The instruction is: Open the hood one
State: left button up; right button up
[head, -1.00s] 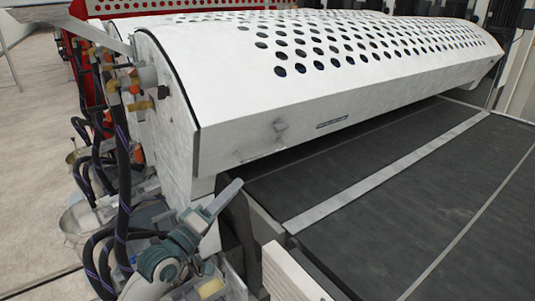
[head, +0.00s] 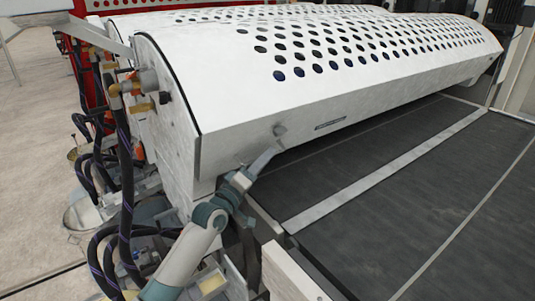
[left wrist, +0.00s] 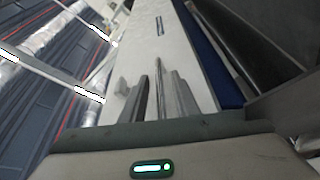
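The hood (head: 330,60) is a long white curved cover with rows of dark round holes, and it sits closed over the roller coater. My right gripper is not in view.
A dark conveyor belt (head: 400,180) with a pale strip runs in front of the hood. Hoses and fittings (head: 125,150) crowd the machine's left end, near my left arm. A red perforated cover (head: 180,5) stands behind.

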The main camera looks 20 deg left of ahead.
pick_arm(q)
jog(key=shift+w+d+r, duration=0.15)
jog(key=shift+w+d, duration=0.05)
jog(key=shift+w, duration=0.45)
grip_shut()
jog(key=shift+r, duration=0.1)
